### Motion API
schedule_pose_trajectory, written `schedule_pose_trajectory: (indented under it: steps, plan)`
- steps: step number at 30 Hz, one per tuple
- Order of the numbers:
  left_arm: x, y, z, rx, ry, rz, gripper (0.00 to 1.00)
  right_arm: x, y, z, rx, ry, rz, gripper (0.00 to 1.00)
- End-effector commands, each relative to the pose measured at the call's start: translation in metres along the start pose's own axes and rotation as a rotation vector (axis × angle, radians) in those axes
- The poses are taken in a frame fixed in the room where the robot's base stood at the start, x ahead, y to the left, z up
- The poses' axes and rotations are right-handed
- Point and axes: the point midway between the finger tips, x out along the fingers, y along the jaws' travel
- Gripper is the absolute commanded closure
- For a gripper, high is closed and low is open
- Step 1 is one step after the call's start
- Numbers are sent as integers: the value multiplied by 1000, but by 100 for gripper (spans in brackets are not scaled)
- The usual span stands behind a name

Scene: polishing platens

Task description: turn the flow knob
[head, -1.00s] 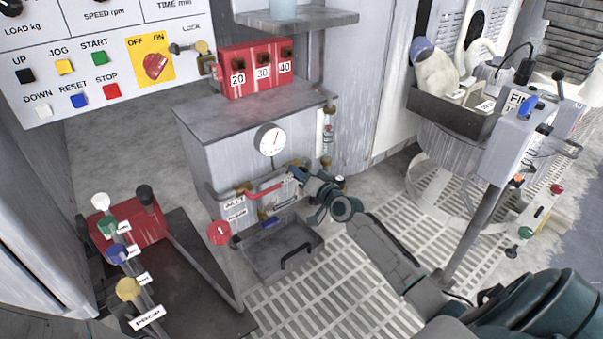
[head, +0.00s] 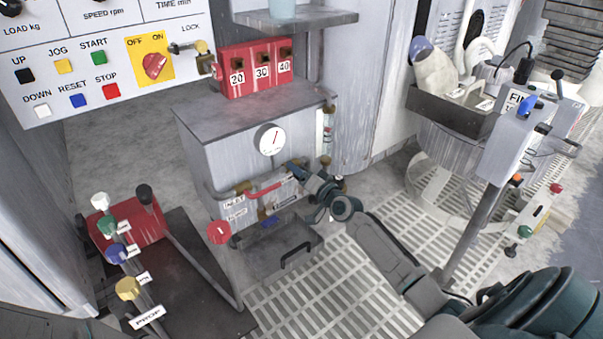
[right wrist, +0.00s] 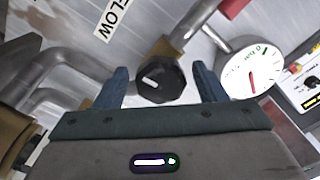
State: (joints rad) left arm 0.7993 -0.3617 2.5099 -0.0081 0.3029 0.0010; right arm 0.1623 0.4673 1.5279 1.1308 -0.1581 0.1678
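The flow knob (right wrist: 158,84) is a dark faceted knob with a white mark, seen in the right wrist view just beyond my fingers. A white label reading FLOW (right wrist: 117,20) is on the panel near it. My right gripper (right wrist: 161,86) is open, with one blue finger on each side of the knob and a gap showing on both sides. In the head view my right gripper (head: 296,171) is at the front of the grey cabinet (head: 225,155), below the round gauge, and hides the knob. My left gripper is not in view.
The round white gauge (right wrist: 252,70) is close to the right finger. A red-handled pipe (head: 262,189) and a red round knob (head: 219,232) are left of my gripper. A grey tray (head: 262,262) sits below. Open grating (head: 330,285) lies in front.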

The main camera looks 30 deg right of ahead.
Motion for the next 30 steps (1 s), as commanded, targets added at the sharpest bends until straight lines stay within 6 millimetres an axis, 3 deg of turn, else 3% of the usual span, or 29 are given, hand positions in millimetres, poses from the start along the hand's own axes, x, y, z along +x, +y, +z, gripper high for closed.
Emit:
schedule_pose_trajectory:
  steps: [8,21,30]
  plan:
    - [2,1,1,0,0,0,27,-5,0,-1,-1,0,1,36]
    - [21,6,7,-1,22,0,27,-78,0,-1,-2,-3,2,36]
    - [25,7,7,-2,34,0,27,-106,0,0,-1,0,0,36]
